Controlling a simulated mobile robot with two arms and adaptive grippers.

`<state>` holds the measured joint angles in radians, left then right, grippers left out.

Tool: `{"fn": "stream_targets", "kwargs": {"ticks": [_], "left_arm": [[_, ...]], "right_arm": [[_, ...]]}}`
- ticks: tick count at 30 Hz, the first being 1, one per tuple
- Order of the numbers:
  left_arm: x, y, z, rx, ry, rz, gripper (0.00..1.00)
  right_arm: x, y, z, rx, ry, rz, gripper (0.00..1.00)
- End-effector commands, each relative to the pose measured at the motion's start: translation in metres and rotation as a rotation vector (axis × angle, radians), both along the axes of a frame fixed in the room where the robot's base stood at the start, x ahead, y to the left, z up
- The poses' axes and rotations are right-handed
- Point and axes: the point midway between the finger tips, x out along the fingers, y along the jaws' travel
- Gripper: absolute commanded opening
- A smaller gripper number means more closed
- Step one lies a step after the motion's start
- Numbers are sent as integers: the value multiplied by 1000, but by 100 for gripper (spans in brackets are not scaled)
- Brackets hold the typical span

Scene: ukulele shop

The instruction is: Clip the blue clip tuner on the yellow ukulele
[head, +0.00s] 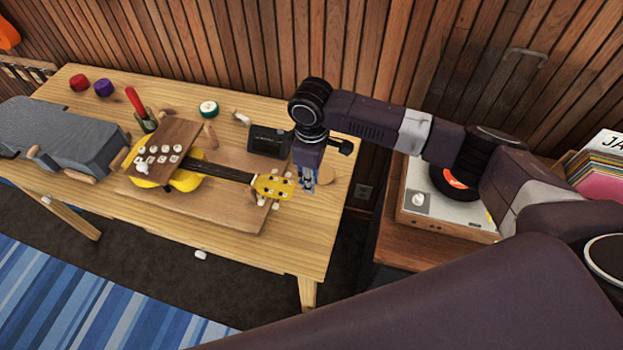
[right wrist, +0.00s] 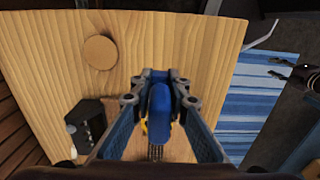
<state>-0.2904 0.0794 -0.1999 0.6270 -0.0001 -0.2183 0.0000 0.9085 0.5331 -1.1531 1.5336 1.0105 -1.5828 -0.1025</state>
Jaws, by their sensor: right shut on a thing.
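The yellow ukulele (head: 185,180) lies on a wooden board on the table, its neck pointing right. Its yellow headstock (head: 272,187) with white pegs is at the right end of the board. My right gripper (head: 308,183) is above the table just right of the headstock, pointing down. In the right wrist view its fingers (right wrist: 160,95) are shut on the blue clip tuner (right wrist: 159,106). The tuner hides most of the headstock there; a little yellow shows beside it. I cannot tell whether tuner and headstock touch. My left gripper is not in view.
A black box (head: 268,140) stands behind the headstock. A grey padded object (head: 65,135) fills the table's left side. A record player (head: 445,205) stands right of the table (head: 285,250).

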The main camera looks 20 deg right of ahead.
Motion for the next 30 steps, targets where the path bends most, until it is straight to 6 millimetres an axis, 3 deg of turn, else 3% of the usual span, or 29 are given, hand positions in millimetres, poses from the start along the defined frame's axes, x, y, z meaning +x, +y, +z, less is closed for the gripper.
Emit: {"fn": "stream_targets", "kwargs": {"ticks": [6, 11, 21, 30], "left_arm": [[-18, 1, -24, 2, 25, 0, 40], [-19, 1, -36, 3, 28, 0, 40], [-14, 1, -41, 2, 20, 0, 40], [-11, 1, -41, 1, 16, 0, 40]], "right_arm": [[0, 0, -19, 0, 0, 0, 0], [0, 0, -31, 0, 0, 0, 0], [0, 0, -51, 1, 1, -1, 0], [0, 0, -53, 1, 0, 0, 0]]}}
